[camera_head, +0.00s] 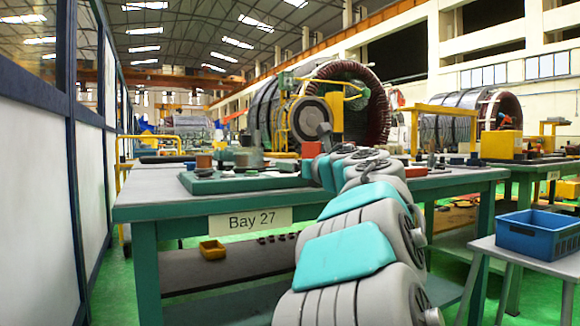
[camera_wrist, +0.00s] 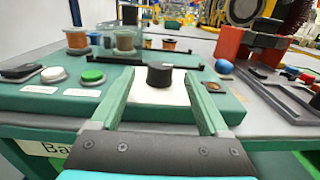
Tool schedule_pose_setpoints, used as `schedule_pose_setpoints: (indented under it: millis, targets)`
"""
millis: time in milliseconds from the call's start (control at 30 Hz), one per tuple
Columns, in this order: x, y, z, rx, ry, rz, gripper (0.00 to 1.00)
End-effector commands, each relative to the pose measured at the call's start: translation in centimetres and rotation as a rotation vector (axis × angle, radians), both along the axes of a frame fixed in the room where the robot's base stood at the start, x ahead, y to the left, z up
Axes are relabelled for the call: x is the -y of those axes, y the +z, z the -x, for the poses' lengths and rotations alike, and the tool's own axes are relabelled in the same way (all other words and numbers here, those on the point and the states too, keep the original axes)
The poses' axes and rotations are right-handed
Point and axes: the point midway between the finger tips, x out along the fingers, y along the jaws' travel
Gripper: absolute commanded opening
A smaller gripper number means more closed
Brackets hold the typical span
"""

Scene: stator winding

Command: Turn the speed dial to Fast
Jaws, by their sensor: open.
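A black round speed dial (camera_wrist: 159,74) stands on a white plate (camera_wrist: 157,93) on the green control panel (camera_wrist: 50,106). In the wrist view my gripper (camera_wrist: 158,82) is open, with one green finger on each side of the plate. The dial is between and slightly beyond the fingertips, and I see no contact. The dial's markings are too small to read. In the head view the panel (camera_head: 228,184) lies on the Bay 27 bench, and my arm reaches over the bench, hiding the dial and gripper.
On the panel's left are a green button (camera_wrist: 92,76), a white button (camera_wrist: 53,75) and a black switch (camera_wrist: 20,71). Copper coils (camera_wrist: 124,40) stand behind it. A red and black device (camera_wrist: 250,46) stands at right. A blue bin (camera_head: 538,232) is on a side table.

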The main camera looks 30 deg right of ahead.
Motion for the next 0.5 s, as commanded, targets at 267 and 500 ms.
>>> schedule_pose_setpoints:
  millis: [267,500]
  targets:
    - [0.1,-0.2,2.1,-0.002,0.001,-0.002,0.79]
    - [0.0,-0.1,2.2,-0.002,0.002,-0.002,0.79]
